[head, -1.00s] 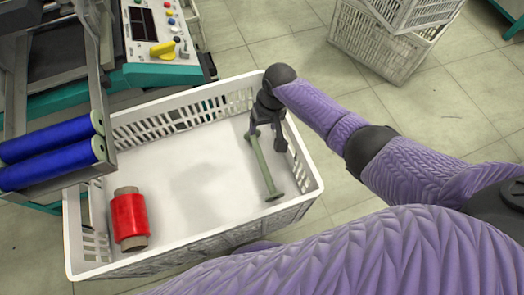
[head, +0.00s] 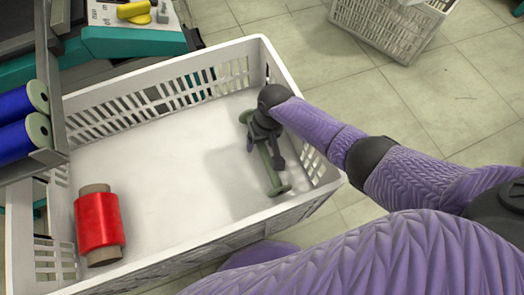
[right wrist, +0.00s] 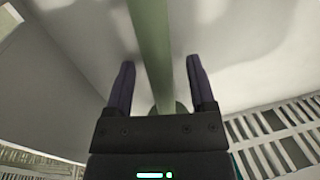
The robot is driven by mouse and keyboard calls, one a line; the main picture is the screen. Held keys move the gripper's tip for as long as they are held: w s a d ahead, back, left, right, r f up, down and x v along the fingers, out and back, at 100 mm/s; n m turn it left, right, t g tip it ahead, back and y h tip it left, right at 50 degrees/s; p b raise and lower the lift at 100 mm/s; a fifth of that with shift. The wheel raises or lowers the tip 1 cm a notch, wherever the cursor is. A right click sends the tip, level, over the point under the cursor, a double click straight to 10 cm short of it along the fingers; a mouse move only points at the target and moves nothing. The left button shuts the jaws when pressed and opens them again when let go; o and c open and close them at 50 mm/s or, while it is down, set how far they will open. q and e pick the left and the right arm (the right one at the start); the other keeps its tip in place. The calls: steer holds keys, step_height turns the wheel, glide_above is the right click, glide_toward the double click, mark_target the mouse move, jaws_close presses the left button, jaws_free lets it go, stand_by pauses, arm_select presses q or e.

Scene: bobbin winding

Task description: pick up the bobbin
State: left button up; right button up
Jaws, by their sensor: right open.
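The bobbin (head: 272,174) is a thin grey-green rod with a round flange at each end, lying in the right part of the white crate. My right gripper (head: 265,152) is over the middle of it in the head view and partly hides it. In the right wrist view the bobbin's rod (right wrist: 152,50) runs between the two dark fingers of my right gripper (right wrist: 160,80), which are spread with a gap on each side. Whether the rod is level with the fingertips is hard to tell. My left gripper is not in view.
The white crate (head: 160,75) has slotted walls around a mostly bare floor. A red wound bobbin (head: 98,225) lies at its left. Blue rolls (head: 18,138) on a machine frame stand at the left edge. Another crate (head: 385,28) stands on the tiled floor behind.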

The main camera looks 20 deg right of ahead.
steer(key=shift+f, duration=0.25)
jaws_close()
steer(key=shift+r+p, duration=0.1)
steer(key=shift+p, duration=0.2)
